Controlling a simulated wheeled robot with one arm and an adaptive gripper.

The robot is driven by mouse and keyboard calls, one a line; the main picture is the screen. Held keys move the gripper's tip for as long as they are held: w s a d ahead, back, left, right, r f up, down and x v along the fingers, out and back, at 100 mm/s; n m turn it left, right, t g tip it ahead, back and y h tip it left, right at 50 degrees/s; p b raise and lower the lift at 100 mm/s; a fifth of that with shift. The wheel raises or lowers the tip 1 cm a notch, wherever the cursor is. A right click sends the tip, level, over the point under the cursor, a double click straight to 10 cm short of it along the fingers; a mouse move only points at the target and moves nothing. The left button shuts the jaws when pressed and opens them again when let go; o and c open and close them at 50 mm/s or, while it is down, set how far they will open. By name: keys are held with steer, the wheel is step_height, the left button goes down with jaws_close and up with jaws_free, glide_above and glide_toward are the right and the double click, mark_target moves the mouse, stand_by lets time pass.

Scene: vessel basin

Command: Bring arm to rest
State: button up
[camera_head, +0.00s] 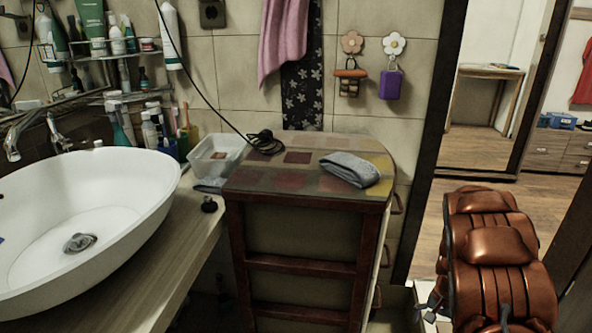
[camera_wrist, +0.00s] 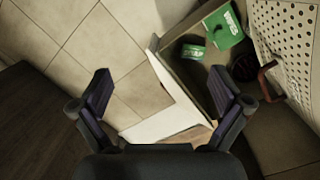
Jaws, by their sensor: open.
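My gripper (camera_wrist: 162,92) shows in the wrist view with its two dark fingers spread wide and nothing between them. Beyond the fingers are beige tiles and a white panel edge (camera_wrist: 165,122). My arm (camera_head: 495,255), with copper-brown covers, is folded at the lower right of the head view, beside the cabinet and in front of the doorway. The gripper's fingers cannot be clearly made out in the head view.
An open drawer or box (camera_wrist: 172,70) with green packages (camera_wrist: 222,28) lies beyond the fingers. A perforated panel (camera_wrist: 285,40) is at right. A cabinet (camera_head: 300,185) bears a folded grey cloth (camera_head: 350,169). A white basin (camera_head: 90,215) stands left. Floor shows through the doorway.

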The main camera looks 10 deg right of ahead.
steer(key=s+a+r+n+p, duration=0.1)
steer(key=s+a+r+p, duration=0.15)
steer(key=a+r, duration=0.45)
steer(key=s+a+r+n+p, duration=0.1)
steer(key=a+r+n+p, duration=0.15)
steer(key=r, duration=0.85)
steer(key=s+a+r+n+p, duration=0.1)
steer(key=s+a+r+p, duration=0.1)
steer(key=a+r+p, duration=0.5)
steer(key=s+a+r+n+p, duration=0.3)
steer(key=s+a+r, duration=0.3)
steer(key=s+r, duration=0.3)
steer(key=s+a+r+n+h+p, duration=0.1)
steer(key=s+a+r+n+p, duration=0.2)
steer(key=s+a+r, duration=0.3)
steer(key=s+r+p, duration=0.1)
steer(key=s+r, duration=0.2)
steer(key=r, duration=0.1)
steer(key=shift+s+a+r, duration=0.15)
steer(key=shift+a+r, duration=0.1)
steer(key=shift+a, duration=0.1)
steer(key=shift+s+n, duration=0.25)
steer(key=shift+s, duration=0.15)
steer(key=shift+c, duration=0.3)
